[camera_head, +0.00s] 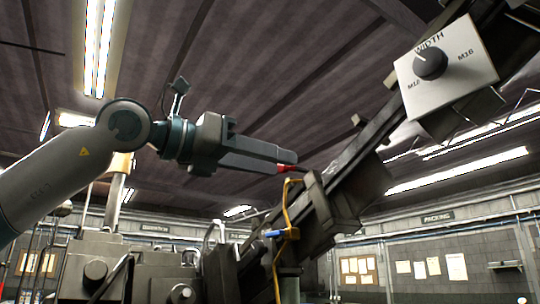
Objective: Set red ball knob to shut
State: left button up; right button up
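A small red part (288,169), which looks like the red ball knob, shows at the tip of my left gripper (285,158). It sits just above the top of a bent yellow pipe or rod (288,200) beside the sloping dark rail. The fingers are seen from the side and cover part of the red part. I cannot tell whether they touch it, or whether they are open or shut. My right gripper is not in view.
The sloping dark rail (375,130) rises to the upper right. It carries a white WIDTH panel (470,72) with a black dial (430,63). A blue handle (275,233) sits on the yellow pipe. Grey machine blocks (150,265) stand at lower left.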

aim_at(300, 170)
pick_arm(q)
grip_shut()
jog(key=shift+b+x, duration=0.4)
jog(key=shift+x, duration=1.25)
jog(key=shift+s+a+r, duration=0.1)
jog(key=shift+a, duration=0.05)
jog(key=shift+c, duration=2.1)
grip_release()
jog(key=o, duration=0.4)
jog(key=shift+d, duration=0.2)
